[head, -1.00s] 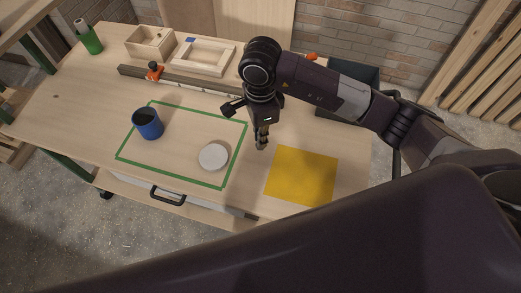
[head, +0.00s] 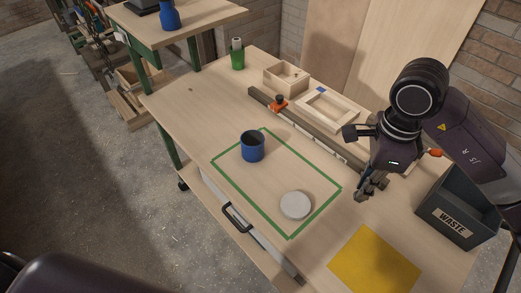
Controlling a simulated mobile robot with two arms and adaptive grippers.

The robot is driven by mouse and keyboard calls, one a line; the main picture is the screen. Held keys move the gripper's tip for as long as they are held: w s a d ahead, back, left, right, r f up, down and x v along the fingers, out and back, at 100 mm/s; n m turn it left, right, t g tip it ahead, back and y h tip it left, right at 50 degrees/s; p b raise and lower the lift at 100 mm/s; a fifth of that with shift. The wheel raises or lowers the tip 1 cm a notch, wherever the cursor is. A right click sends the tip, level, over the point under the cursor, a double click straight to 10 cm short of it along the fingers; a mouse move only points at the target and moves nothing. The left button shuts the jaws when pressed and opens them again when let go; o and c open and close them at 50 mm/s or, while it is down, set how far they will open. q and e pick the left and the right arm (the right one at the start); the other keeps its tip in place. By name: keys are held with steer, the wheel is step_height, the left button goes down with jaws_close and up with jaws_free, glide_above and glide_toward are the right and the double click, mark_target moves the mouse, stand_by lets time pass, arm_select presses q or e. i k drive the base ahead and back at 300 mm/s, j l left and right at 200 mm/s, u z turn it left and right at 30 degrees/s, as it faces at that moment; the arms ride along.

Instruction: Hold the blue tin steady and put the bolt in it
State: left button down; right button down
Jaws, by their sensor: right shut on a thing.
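The blue tin (head: 252,148) stands upright on the workbench, inside the green taped outline near its far-left side. It is open at the top, and its inside looks dark. My right gripper (head: 366,192) points down over the bench, just right of the outline and well apart from the tin. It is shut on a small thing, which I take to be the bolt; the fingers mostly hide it. No other bolt shows on the bench. My left gripper is out of view.
A round white lid-like disc (head: 295,205) lies inside the green outline (head: 316,214). A yellow mat (head: 374,263) is at the front right, a grey waste bin (head: 458,212) at the right. A rail with an orange clamp (head: 278,103) and wooden trays (head: 328,107) line the back.

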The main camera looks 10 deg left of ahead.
mark_target(252, 141)
steer(key=i+j+z, duration=0.2)
steer(key=j+z, duration=0.15)
steer(key=j, duration=0.5)
steer(key=i+j+z, duration=0.1)
steer(key=j+z, duration=0.3)
steer(key=j, duration=0.45)
steer(key=j+z, duration=0.35)
steer(key=j, duration=0.5)
